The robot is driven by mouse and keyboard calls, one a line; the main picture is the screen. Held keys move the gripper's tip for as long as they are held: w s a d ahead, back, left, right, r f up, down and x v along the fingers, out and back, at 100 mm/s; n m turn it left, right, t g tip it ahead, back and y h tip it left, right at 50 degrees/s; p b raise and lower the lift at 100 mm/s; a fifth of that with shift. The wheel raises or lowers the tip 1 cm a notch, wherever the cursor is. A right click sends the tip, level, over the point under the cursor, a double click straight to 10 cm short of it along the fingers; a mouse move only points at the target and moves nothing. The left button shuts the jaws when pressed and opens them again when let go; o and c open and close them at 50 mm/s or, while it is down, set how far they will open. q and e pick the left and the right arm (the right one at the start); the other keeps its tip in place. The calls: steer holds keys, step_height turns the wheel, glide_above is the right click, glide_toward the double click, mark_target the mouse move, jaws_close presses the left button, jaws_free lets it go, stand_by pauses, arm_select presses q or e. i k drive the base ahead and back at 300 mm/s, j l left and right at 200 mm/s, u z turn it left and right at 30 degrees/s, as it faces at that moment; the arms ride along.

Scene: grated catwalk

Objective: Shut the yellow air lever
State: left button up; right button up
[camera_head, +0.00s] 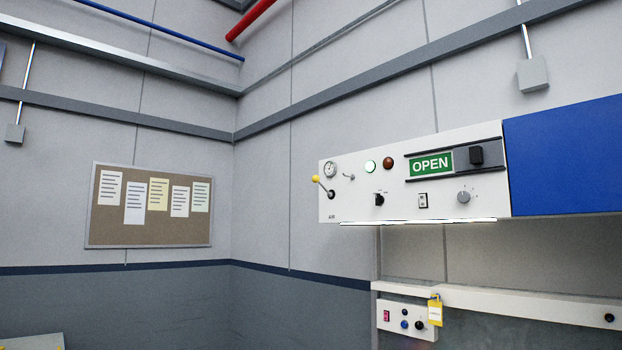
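The yellow air lever (316,179) is a yellow knob on a short metal stem. It sits at the left end of a white control panel (400,213) on the right side of the head view. The stem runs from a dark round pivot at lower right up and left to the knob. The letters "AIR" are printed below it. Neither of my grippers shows in the head view.
The panel also holds a green "OPEN" sign (431,164) with a dark slider (476,155), lamps, switches and a dial. A blue panel (565,155) adjoins it on the right. Below is a small switch box (407,319) with a yellow padlock tag (435,312). A corkboard (150,205) hangs at left.

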mark_target(315, 178)
steer(key=i+j+z, duration=0.2)
steer(key=i+j, duration=0.75)
